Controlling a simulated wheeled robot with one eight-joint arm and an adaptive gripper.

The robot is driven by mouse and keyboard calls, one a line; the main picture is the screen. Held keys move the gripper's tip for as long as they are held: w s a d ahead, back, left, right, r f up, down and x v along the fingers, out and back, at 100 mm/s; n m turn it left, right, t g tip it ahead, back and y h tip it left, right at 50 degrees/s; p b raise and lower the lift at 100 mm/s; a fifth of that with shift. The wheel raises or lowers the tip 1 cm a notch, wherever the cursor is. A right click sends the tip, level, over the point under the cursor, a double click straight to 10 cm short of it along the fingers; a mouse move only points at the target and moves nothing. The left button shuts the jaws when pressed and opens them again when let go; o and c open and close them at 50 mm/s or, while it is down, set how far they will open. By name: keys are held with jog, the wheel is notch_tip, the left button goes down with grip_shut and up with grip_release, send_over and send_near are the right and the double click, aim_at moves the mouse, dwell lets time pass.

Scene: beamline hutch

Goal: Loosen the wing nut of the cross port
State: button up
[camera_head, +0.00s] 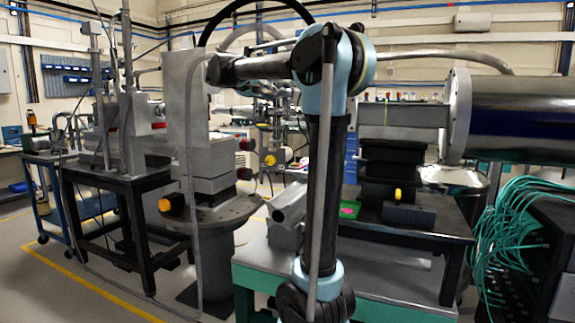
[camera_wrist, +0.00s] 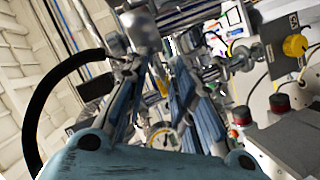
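My gripper (camera_wrist: 160,68) shows in the wrist view as two blue-grey fingers with a gap between them. It is open, and I see nothing clearly held. Metal vacuum fittings (camera_wrist: 140,28) fill the area just beyond the fingertips. A small yellow part (camera_wrist: 162,86) shows between the fingers; I cannot tell whether it is the wing nut. I cannot single out the cross port or its wing nut among the fittings. In the head view, metal fittings (camera_head: 272,98) stand behind my arm, and my fingers cannot be made out there.
A round gauge (camera_wrist: 162,136) shows low between the fingers in the wrist view. In the head view, a black-framed table (camera_head: 125,185) is at left and green cables (camera_head: 500,240) hang at right.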

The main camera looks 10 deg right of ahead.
jog(key=v, duration=1.8)
jog(key=s+d+f+g+y, duration=0.1)
jog(key=s+d+f, duration=0.4)
jog(key=f, duration=0.4)
jog(key=s+d+f+g+y, duration=0.2)
jog(key=s+d+f, duration=0.3)
jog(key=f, duration=0.4)
jog(key=s+d+f+g+y, duration=0.2)
jog(key=s+d+f, duration=0.3)
jog(key=f, duration=0.4)
jog(key=shift+d+f, duration=0.25)
jog(key=shift+d, duration=0.55)
jog(key=shift+s+f, duration=0.1)
